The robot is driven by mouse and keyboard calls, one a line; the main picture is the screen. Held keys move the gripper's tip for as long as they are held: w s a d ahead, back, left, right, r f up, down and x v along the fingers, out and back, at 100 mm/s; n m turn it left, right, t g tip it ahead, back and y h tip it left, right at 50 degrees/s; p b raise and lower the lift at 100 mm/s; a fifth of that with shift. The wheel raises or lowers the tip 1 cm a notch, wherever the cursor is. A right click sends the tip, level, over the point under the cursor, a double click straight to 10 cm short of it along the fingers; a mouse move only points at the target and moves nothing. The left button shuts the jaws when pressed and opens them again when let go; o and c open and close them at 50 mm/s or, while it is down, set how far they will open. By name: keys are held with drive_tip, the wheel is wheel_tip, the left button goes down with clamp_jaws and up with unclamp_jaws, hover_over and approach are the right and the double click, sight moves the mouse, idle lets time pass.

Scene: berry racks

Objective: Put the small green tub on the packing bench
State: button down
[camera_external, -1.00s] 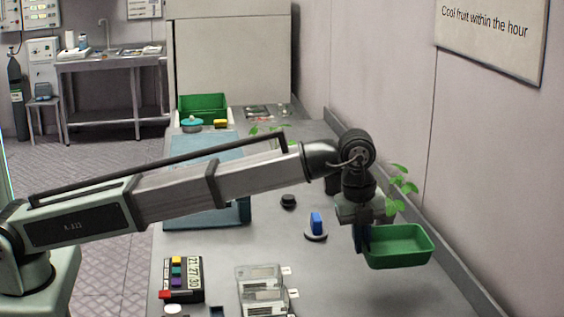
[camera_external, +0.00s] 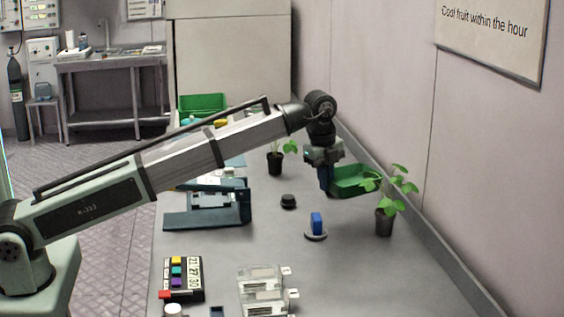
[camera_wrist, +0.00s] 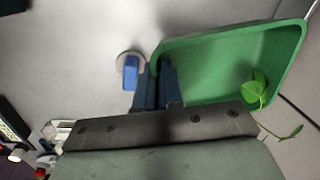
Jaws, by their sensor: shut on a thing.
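My gripper (camera_external: 325,183) is shut on the left wall of a green tub (camera_external: 350,188), which it holds up over the right part of the grey bench (camera_external: 330,275). In the wrist view my gripper's fingers (camera_wrist: 158,82) pinch that wall, and the inside of the tub (camera_wrist: 215,65) looks empty. A plant's leaves cover part of its right end in both views. A second green tub (camera_external: 203,101) sits at the back left of the bench, partly hidden by my arm. I cannot tell which surface is the packing bench.
A potted plant (camera_external: 384,220) stands beside the held tub, near the wall; another (camera_external: 275,163) stands farther back. A blue-topped knob (camera_external: 316,222), a black knob (camera_external: 288,201), a dark blue device (camera_external: 205,217) and clear boxes (camera_external: 262,285) stand on the bench. The front right is clear.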

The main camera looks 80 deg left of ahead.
drive_tip(key=s+a+n, duration=0.1)
drive_tip(key=s+a, duration=0.3)
drive_tip(key=a, duration=0.6)
drive_tip(key=s+a+n, duration=0.2)
drive_tip(key=s+a, duration=0.2)
drive_tip(key=a, duration=0.5)
drive_tip(key=s+a+n, duration=0.1)
drive_tip(key=s+a, duration=0.3)
drive_tip(key=a, duration=0.6)
drive_tip(key=s+a+n+g+y, duration=0.1)
drive_tip(key=s+a+n, duration=0.5)
drive_tip(key=s+a, duration=1.4)
drive_tip(key=shift+s+d+f+n, duration=0.2)
drive_tip(key=shift+f+n, duration=0.5)
drive_tip(key=shift+f, duration=0.9)
drive_tip(key=shift+s+d+f+n, duration=0.1)
drive_tip(key=shift+s+f+n, duration=0.15)
drive_tip(key=shift+f+n, duration=0.9)
drive_tip(key=shift+s+d+f+n, duration=0.1)
drive_tip(key=shift+s+f+n, duration=0.15)
drive_tip(key=shift+f, duration=1.8)
drive_tip(key=shift+f, duration=0.2)
drive_tip(key=c, duration=1.3)
unclamp_jaws()
